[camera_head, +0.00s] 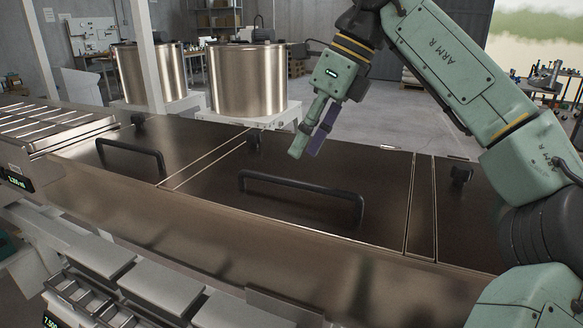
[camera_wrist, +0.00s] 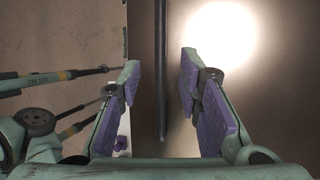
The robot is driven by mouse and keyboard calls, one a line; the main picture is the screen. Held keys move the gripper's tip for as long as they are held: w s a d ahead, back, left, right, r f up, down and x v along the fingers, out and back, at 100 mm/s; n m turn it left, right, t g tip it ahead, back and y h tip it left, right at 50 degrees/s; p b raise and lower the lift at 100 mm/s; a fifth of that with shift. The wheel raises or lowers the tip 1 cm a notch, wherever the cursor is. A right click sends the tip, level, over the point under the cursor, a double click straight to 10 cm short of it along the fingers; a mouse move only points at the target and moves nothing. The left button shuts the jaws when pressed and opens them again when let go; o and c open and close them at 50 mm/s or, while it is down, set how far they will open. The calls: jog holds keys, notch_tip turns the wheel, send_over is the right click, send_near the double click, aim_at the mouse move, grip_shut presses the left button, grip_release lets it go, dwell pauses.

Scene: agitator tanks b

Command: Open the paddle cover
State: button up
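The middle cover (camera_head: 340,170) carries a black bar handle (camera_head: 300,188). The left cover (camera_head: 85,168) has a similar black handle (camera_head: 130,152). I cannot tell from markings which one is the paddle cover. My gripper (camera_head: 304,154) hangs above the middle cover, behind its handle, pointing down and apart from it. In the wrist view my gripper (camera_wrist: 160,62) is open and empty. A black handle bar (camera_wrist: 160,85) shows below, between the purple-padded fingers, not touched.
Two steel tanks (camera_head: 248,80) (camera_head: 150,72) stand behind the housing on white stands. A ridged metal section (camera_head: 55,125) adjoins at the left, and white trays (camera_head: 150,285) lie along the front. Small black hinges sit along the rear edge.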

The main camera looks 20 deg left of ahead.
jog(key=x, duration=0.6)
jog(key=shift+f, duration=0.1)
grip_shut()
dwell(0.7)
